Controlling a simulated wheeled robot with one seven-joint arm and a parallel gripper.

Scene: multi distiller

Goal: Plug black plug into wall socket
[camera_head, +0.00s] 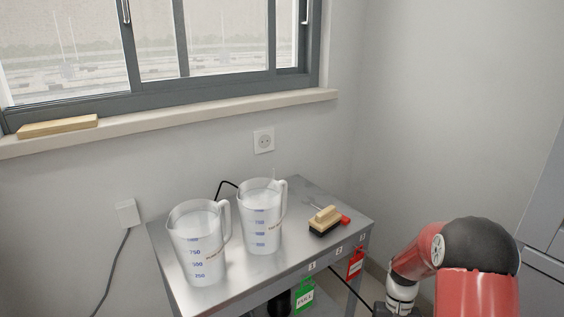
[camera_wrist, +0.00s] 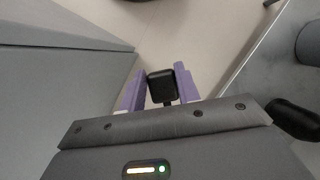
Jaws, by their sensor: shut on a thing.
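In the wrist view a black plug (camera_wrist: 161,86) sits between the purple fingers of my gripper (camera_wrist: 158,86), which is shut on it. The gripper and the plug do not show in the head view; only my red arm shows at the lower right. The wall socket (camera_head: 263,140) is a white square plate with a round recess, on the wall above the back of the metal table, and nothing is in it. The plug is away from the socket.
Two measuring jugs (camera_head: 197,245) (camera_head: 262,213) stand on the metal table (camera_head: 297,240). A brush (camera_head: 324,221) lies to their right. A black cable (camera_head: 227,184) runs behind the jugs. A white wall box (camera_head: 128,213) with a grey cable is at left. The wall around the socket is clear.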

